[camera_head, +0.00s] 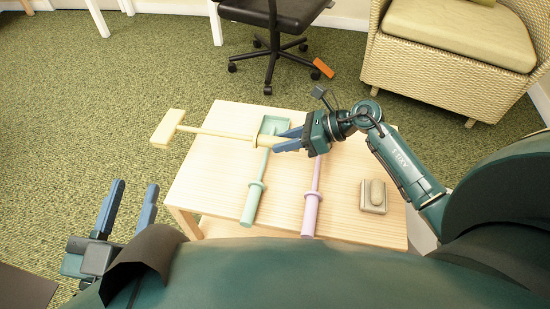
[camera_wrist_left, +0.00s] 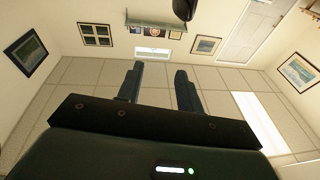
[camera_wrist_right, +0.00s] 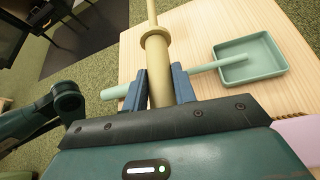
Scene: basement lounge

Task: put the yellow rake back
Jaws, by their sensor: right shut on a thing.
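The yellow rake (camera_head: 218,133) is held level above the wooden table, its head reaching past the table's left edge. My right gripper (camera_head: 284,141) is shut on the rake's handle; in the right wrist view the handle (camera_wrist_right: 159,75) runs between the fingers (camera_wrist_right: 168,88). My left gripper (camera_head: 128,205) is open and empty, left of the table; its fingers (camera_wrist_left: 160,88) are apart in the left wrist view, facing the wall and ceiling.
On the table (camera_head: 215,175) lie a green shovel (camera_head: 251,203), partly under the rake and gripper, a lilac tool (camera_head: 311,205) with its far end hidden, and a small stone-like object on a square base (camera_head: 373,196). An office chair (camera_head: 275,15) and wicker armchair (camera_head: 440,80) stand behind.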

